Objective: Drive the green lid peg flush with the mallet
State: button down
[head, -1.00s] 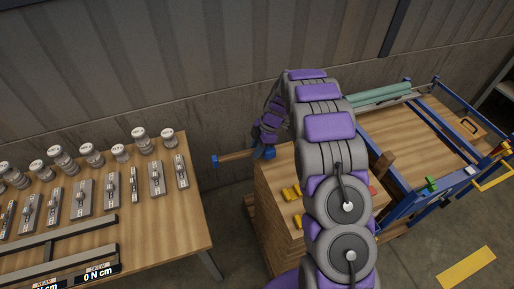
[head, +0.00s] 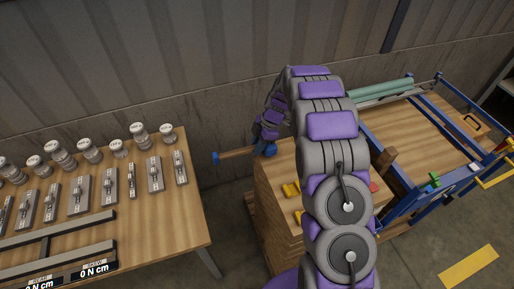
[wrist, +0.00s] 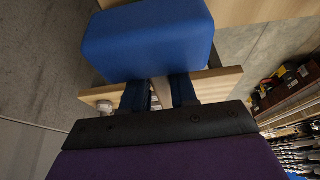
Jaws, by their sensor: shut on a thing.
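My gripper (wrist: 160,92), at the far end of my arm, is shut on the mallet in the wrist view. The mallet's blue block (wrist: 155,40) fills the top centre there, with light wood (wrist: 215,84) behind the fingers. In the head view, the mallet's wooden handle (head: 238,154) points left from the gripper to a blue end (head: 216,158). It is above the back left of a wooden crate (head: 272,208). Yellow pieces (head: 291,190) and a red piece (head: 374,187) show on its top. I cannot identify a green lid peg there; my arm hides much of the top.
A wooden table (head: 140,215) with insulators and metal fittings stands left, with a floor gap before the crate. A blue-framed wooden bench (head: 425,130) stands right; a small green piece (head: 434,179) is at its near edge. A grey wall closes off the back.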

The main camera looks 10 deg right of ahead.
jog(key=shift+r, duration=0.15)
jog(key=shift+r, duration=0.1)
jog(key=shift+a+r, duration=0.1)
jog(key=shift+r, duration=2.4)
